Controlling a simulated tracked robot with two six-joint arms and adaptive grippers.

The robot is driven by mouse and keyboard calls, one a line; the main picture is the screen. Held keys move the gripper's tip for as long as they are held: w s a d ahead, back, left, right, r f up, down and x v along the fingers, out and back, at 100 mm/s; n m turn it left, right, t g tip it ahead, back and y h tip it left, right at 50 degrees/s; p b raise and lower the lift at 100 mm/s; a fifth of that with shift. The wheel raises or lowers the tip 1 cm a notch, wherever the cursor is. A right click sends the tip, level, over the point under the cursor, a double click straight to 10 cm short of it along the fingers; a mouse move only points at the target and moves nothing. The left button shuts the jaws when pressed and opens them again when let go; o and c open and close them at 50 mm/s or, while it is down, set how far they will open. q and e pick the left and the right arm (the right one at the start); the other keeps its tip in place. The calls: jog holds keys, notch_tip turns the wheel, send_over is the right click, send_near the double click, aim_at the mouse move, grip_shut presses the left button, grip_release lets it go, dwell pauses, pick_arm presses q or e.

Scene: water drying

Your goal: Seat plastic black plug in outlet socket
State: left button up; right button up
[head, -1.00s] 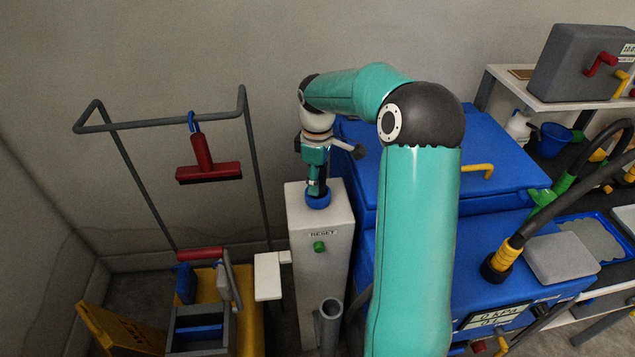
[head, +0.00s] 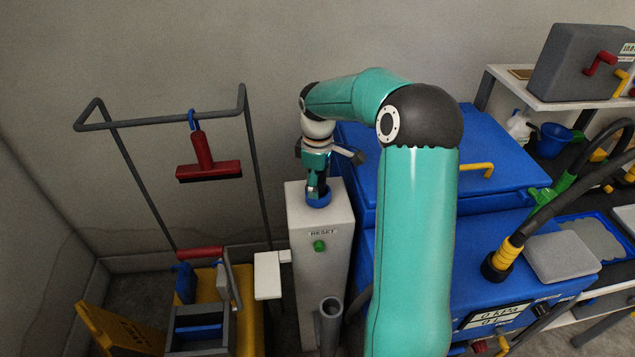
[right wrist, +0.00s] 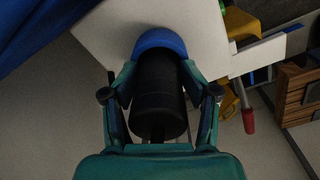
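The black plug (right wrist: 160,95) is between the fingers of my right gripper (right wrist: 160,80), which is shut on it. In the right wrist view the plug's far end meets the blue outlet socket (right wrist: 158,40); how deep it sits is hidden. In the head view the blue socket (head: 319,198) is on top of the white pedestal (head: 309,270). My right gripper (head: 317,183) points down at it from directly above, roughly upright, and its fingers hide most of the plug. My left gripper is out of view.
The pedestal has a green RESET button (head: 319,246). A blue machine (head: 440,250) stands close on its right. A grey-framed cart with a red squeegee (head: 207,165) is to the left. A grey tube (head: 331,312) stands in front.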

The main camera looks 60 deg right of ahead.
jog(key=shift+o, duration=0.7)
jog(key=shift+f, duration=0.7)
jog(key=shift+r, duration=0.1)
jog(key=shift+r, duration=0.15)
jog(key=shift+r+p, duration=0.5)
jog(key=shift+r, duration=0.45)
notch_tip(320, 180, up, 12)
jog(key=shift+f, duration=0.25)
